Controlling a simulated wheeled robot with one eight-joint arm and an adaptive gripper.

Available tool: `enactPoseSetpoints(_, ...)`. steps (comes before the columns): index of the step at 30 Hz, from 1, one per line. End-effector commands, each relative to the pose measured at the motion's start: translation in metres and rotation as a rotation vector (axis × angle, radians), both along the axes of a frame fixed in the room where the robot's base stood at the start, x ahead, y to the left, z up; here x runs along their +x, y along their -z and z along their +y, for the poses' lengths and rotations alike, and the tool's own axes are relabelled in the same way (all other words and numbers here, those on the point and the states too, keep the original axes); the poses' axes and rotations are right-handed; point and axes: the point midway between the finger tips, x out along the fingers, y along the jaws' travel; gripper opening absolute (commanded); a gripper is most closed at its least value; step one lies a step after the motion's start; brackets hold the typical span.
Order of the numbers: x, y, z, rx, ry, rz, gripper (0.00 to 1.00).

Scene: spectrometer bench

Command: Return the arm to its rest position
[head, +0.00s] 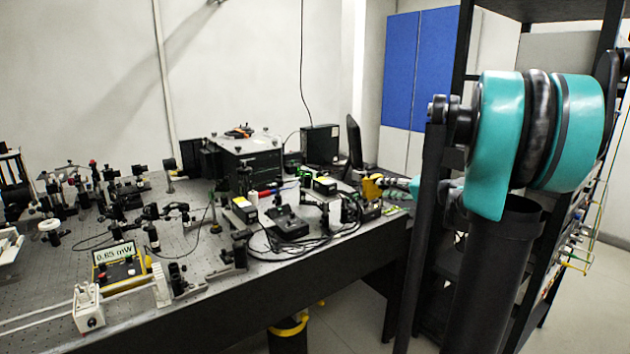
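Large teal and black joints of my arm (540,130) fill the right side of the head view, close to the camera. A small teal part (445,188) shows lower down, beside a dark upright post. A small silvery part stretches left from it towards the bench's right end, by a yellow piece (372,187). This may be the end of my arm, but it is too small and partly covered to be sure. I cannot make out fingertips or whether anything is held.
The optical bench (205,258) is crowded with mounts, cables and a power meter (115,262) reading 0.65 mW. A black box (250,160) and a monitor (354,145) stand behind. A dark rack (610,30) stands at right. Some floor shows between bench and rack.

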Motion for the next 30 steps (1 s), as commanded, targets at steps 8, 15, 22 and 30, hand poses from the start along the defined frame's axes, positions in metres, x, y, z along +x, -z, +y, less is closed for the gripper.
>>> enactPoseSetpoints(8, -0.024, 0.028, 0.025, -0.078, -0.037, 0.062, 0.34)
enactPoseSetpoints(15, -0.06, 0.066, 0.053, -0.193, -0.082, 0.146, 0.34)
enactPoseSetpoints(22, -0.125, 0.127, 0.08, -0.392, -0.142, 0.269, 0.34)
enactPoseSetpoints(30, -0.253, 0.225, 0.074, -0.812, -0.195, 0.448, 0.34)
